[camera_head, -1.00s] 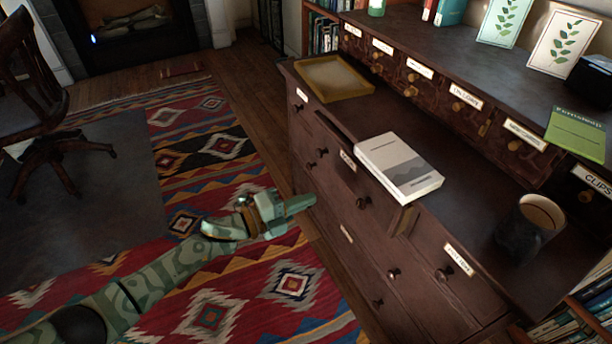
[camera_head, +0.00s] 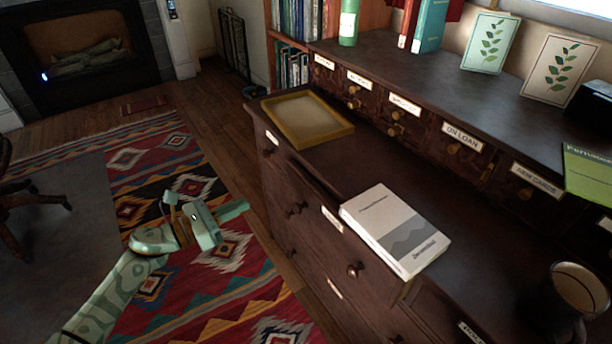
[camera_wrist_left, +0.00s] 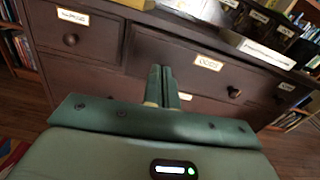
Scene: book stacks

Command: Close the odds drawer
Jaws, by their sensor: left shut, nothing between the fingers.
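The odds drawer (camera_head: 326,239) is the middle top drawer of the dark wooden cabinet, with two round knobs and a white label. In the left wrist view its front (camera_wrist_left: 215,80) shows the label ODDS. It appears to stand slightly proud of the cabinet; how far is hard to tell. My left gripper (camera_head: 236,210) is shut and empty, in front of the cabinet and apart from the drawer in the head view. In the left wrist view its fingers (camera_wrist_left: 161,72) point at the left part of the drawer front. My right gripper is not in view.
A white book (camera_head: 395,228) lies on the cabinet top near the drawer's edge. A yellow tray (camera_head: 340,137) lies farther back, and a dark mug (camera_head: 580,290) stands at lower right. Small labelled drawers (camera_head: 460,142) line the back. The patterned rug (camera_head: 190,187) before the cabinet is open floor.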

